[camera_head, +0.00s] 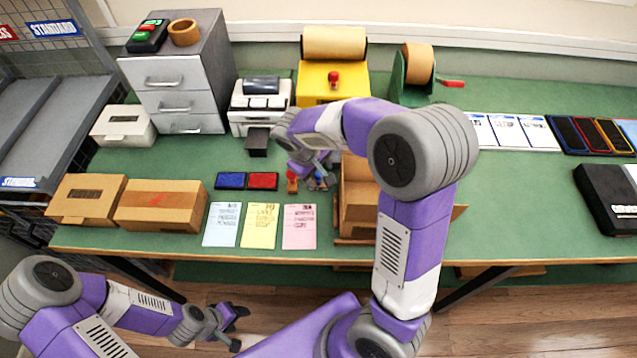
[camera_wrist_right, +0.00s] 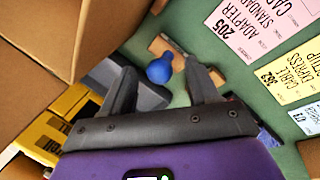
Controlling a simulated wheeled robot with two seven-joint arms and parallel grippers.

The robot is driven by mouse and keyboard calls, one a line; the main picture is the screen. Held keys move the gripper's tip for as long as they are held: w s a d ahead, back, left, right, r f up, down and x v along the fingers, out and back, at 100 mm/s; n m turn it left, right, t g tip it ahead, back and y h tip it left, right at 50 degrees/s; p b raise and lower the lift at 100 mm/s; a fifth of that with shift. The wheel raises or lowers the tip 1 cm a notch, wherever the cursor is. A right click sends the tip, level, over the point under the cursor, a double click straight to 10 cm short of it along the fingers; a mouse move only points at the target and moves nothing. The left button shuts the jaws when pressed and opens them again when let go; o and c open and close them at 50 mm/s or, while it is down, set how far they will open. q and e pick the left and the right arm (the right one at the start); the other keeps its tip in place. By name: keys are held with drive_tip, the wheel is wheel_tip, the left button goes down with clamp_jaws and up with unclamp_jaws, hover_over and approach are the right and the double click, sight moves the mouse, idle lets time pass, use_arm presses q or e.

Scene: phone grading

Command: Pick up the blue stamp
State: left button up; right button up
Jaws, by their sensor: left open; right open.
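The blue stamp (camera_wrist_right: 160,70) shows its round blue knob between the fingers of my right gripper (camera_wrist_right: 161,78) in the right wrist view. The fingers stand apart on either side of it, and I cannot tell whether they touch it. In the head view my right gripper (camera_head: 313,174) is over the green table, left of an open cardboard box, and mostly hides the stamp. My left gripper (camera_head: 238,328) is open and empty in front of the table, low at the bottom of the view.
A blue ink pad (camera_head: 231,180) and a red ink pad (camera_head: 263,181) lie left of my right gripper. Blue, yellow and pink sheets (camera_head: 299,227) lie in front. The open cardboard box (camera_head: 357,205) stands close on the right. An orange-brown object (camera_head: 292,182) is beside the gripper.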

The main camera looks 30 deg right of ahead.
sight(317, 174)
drive_tip(key=shift+f, duration=0.15)
clamp_jaws()
idle(0.4)
wheel_tip(317, 174, up, 10)
drive_tip(key=p, duration=0.3)
